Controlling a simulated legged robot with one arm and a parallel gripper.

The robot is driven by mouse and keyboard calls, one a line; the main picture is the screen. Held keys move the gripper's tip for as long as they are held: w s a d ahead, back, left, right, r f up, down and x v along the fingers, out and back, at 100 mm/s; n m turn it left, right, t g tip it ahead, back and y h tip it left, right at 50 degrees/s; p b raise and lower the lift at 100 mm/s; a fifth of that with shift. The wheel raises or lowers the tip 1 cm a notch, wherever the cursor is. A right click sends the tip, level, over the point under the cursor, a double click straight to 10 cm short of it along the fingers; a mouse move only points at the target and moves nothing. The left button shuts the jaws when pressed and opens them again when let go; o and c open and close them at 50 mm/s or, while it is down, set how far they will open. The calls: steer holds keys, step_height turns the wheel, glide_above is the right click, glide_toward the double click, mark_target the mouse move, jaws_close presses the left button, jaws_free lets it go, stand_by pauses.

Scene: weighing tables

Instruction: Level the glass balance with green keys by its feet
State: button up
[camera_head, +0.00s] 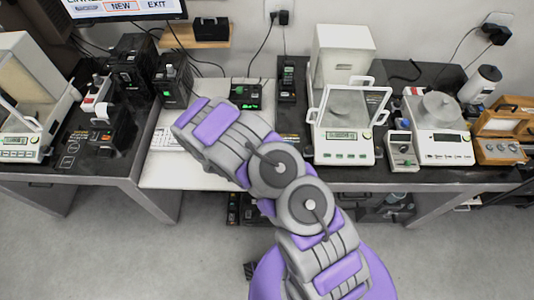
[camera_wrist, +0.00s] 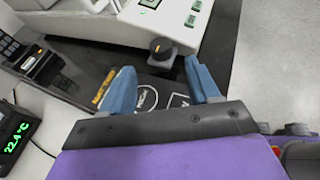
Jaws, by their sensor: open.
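A white glass balance (camera_head: 20,145) with a lit display and green keys stands on the left dark table. A black foot knob (camera_wrist: 160,49) with an orange mark stands out at that corner, above the dark tabletop. My gripper (camera_wrist: 160,82) is open and empty, its two blue fingers apart. The knob appears beyond the gap between the fingertips, not held. Any bubble level cannot be made out. In the head view my arm hides the gripper.
A second glass balance (camera_head: 343,148) with green keys stands on the right table, beside a pan balance (camera_head: 440,140). A 22.4 °C display (camera_wrist: 15,140) is at lower left. Floor (camera_wrist: 275,60) lies beyond the table edge.

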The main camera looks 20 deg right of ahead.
steer(key=p+v, duration=0.1)
steer(key=v, duration=1)
steer(key=shift+a, duration=0.35)
steer(key=shift+r, duration=0.1)
steer(key=s+d+r+m+g+y, duration=0.2)
steer(key=s+d+r+m+g, duration=0.25)
steer(key=r, duration=0.45)
steer(key=s+d+r+m+g+y, duration=0.2)
steer(key=s+d+r+m, duration=0.2)
steer(key=s+r+m, duration=0.4)
steer(key=s+a+r+m+t+y+b, duration=0.1)
steer(key=s+a+r+m+y, duration=0.2)
steer(key=s, duration=0.5)
steer(key=s+a+r+m+t+y, duration=0.1)
steer(key=s+a+r+m+y, duration=0.1)
steer(key=s+r+m+y, duration=0.2)
steer(key=shift+s+a+r+y+b, duration=0.4)
steer(key=shift+s+r+y, duration=0.8)
steer(key=shift+s, duration=0.95)
steer(key=shift+m, duration=0.25)
steer(key=shift+c, duration=0.2)
